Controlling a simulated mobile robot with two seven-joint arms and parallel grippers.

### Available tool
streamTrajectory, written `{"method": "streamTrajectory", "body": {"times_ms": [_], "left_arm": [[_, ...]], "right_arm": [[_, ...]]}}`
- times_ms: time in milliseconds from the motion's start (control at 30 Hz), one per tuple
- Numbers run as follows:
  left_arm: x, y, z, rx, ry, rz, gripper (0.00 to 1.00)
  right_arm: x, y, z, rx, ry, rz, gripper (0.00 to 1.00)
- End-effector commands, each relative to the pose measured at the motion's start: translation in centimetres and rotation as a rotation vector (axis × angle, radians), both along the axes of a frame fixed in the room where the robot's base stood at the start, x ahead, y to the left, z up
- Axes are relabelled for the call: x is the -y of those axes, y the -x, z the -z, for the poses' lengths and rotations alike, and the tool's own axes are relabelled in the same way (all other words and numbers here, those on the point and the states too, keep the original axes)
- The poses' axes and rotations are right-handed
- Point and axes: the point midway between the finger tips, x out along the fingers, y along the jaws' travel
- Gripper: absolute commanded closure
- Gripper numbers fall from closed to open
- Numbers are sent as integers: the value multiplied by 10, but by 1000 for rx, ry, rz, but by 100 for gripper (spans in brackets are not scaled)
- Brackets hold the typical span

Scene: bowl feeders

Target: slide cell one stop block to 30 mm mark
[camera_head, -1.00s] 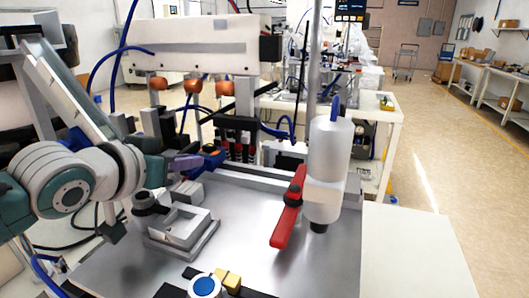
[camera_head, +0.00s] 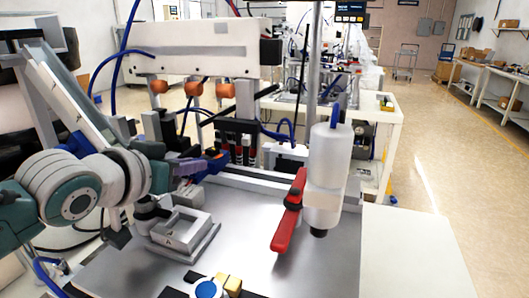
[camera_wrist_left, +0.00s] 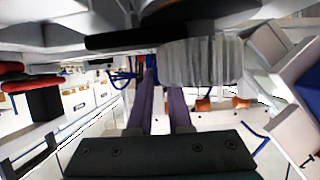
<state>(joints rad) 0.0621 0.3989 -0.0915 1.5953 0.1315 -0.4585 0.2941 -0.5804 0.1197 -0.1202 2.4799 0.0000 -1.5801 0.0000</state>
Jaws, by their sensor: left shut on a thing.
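My left gripper (camera_head: 198,166) has purple fingers and reaches in from the left, behind the metal fixture on the bench. It is shut on a small blue block (camera_head: 215,160), below the row of orange knobs; this looks like the stop block. In the left wrist view the purple fingers (camera_wrist_left: 158,85) reach up to the blue block (camera_wrist_left: 151,62), which is mostly hidden. A grey ribbed cylinder (camera_wrist_left: 203,62) is close to the right of the fingertips. No millimetre scale can be read. My right gripper is not in view.
A metal fixture (camera_head: 182,230) stands on the steel bench top (camera_head: 250,255). A white bottle (camera_head: 329,160) on a post and a red lever (camera_head: 289,212) stand to its right. Orange knobs (camera_head: 194,89) hang from the white beam above. A blue button (camera_head: 207,289) is at the front.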

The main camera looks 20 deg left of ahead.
Motion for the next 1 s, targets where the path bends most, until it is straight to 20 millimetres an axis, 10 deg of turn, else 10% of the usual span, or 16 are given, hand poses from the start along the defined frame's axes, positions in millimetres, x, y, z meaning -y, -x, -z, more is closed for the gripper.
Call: {"method": "streamTrajectory", "body": {"times_ms": [267,300,533,1000], "left_arm": [[4,0,-1,1,0,1,100],[4,0,-1,0,0,1,78],[3,0,0,0,0,1,52],[4,20,-9,-2,0,1,52]], "right_arm": [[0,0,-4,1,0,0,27],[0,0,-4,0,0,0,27],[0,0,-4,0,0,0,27],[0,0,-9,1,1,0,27]]}}
